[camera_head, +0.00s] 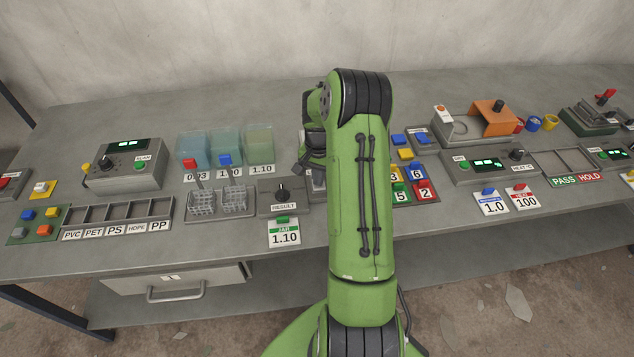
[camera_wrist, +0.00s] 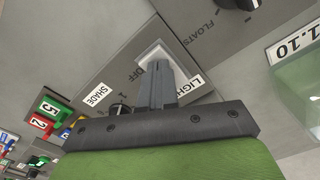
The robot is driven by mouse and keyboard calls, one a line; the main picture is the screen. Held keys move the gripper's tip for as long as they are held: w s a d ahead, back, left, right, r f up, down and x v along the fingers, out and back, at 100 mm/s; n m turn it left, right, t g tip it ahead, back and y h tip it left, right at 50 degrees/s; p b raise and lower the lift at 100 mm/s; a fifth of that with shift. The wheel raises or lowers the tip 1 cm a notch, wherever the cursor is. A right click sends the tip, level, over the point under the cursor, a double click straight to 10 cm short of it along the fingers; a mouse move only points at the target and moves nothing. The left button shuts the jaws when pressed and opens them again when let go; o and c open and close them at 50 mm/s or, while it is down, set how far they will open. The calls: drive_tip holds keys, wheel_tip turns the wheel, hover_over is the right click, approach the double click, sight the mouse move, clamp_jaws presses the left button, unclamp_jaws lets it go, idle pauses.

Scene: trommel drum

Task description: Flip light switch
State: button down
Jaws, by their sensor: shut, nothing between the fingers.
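In the wrist view, my gripper (camera_wrist: 158,68) is shut and empty, its fingers pointing at a grey panel (camera_wrist: 122,70). A white light switch (camera_wrist: 152,50) on this panel lies right at the fingertips and is partly hidden behind them. The label LIGHT (camera_wrist: 190,88) is partly covered by the fingers, and the word OFF shows beside them. I cannot tell whether the fingertips touch the switch or which way it is set. In the head view, my arm hides the switch and the fingers.
A SHADE label (camera_wrist: 97,95) and a small dark knob or lever (camera_wrist: 120,109) are on the same panel. Clear tubs (camera_head: 226,148) stand further left.

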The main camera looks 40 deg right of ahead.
wheel_tip(320, 180, up, 7)
drive_tip(key=p, duration=0.5)
idle(0.4)
